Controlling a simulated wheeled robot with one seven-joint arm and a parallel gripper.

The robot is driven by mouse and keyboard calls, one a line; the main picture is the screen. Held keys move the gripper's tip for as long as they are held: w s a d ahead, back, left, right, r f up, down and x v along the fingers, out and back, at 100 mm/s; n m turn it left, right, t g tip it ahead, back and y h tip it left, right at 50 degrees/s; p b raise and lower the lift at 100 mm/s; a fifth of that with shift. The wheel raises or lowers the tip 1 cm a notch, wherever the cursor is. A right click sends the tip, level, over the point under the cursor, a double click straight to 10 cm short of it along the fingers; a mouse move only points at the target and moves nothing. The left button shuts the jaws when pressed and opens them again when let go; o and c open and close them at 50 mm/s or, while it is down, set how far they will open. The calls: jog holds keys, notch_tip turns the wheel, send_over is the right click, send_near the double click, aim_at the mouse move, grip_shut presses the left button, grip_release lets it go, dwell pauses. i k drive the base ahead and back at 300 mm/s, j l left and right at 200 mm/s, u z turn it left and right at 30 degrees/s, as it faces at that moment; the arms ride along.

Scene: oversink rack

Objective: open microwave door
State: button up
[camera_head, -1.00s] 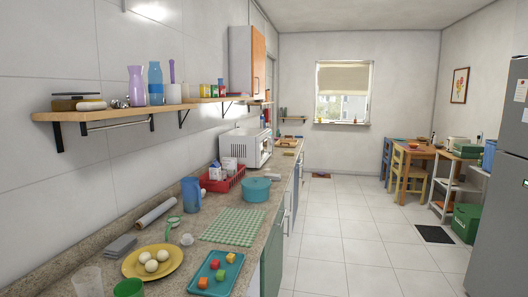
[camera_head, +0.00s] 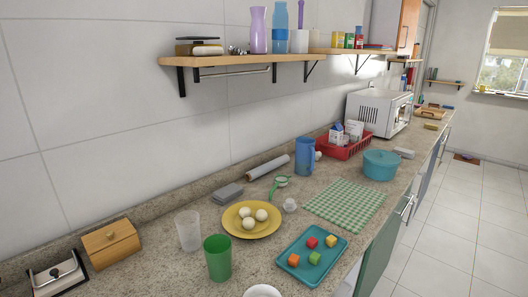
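A white microwave (camera_head: 379,110) stands at the far end of the granite counter, against the left wall. Its vented side faces me. Its front faces right and is seen at a steep angle, so I cannot tell how the door (camera_head: 402,112) stands. My gripper is not in view.
The counter (camera_head: 155,270) holds a red rack (camera_head: 346,152), a teal pot (camera_head: 381,165), a blue pitcher (camera_head: 305,157), a yellow plate (camera_head: 240,231), a teal tray (camera_head: 291,274) and cups. A wooden shelf (camera_head: 290,58) juts out above. Floor (camera_head: 468,226) at right is clear.

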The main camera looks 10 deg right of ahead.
aim_at(399, 106)
jog(key=i+l, duration=0.3)
jog(key=l, duration=0.25)
jog(key=i+l, duration=0.25)
jog(key=l, duration=0.35)
jog(key=i+l, duration=0.3)
jog(key=l, duration=0.25)
jog(key=i+l, duration=0.3)
jog(key=l, duration=0.3)
jog(key=i+l, duration=0.25)
jog(key=l, duration=0.3)
jog(key=i+l, duration=0.3)
jog(key=l, duration=0.3)
jog(key=i+l, duration=0.3)
jog(key=l, duration=0.25)
jog(key=i+l, duration=0.25)
jog(key=l, duration=0.35)
jog(key=i+l, duration=1)
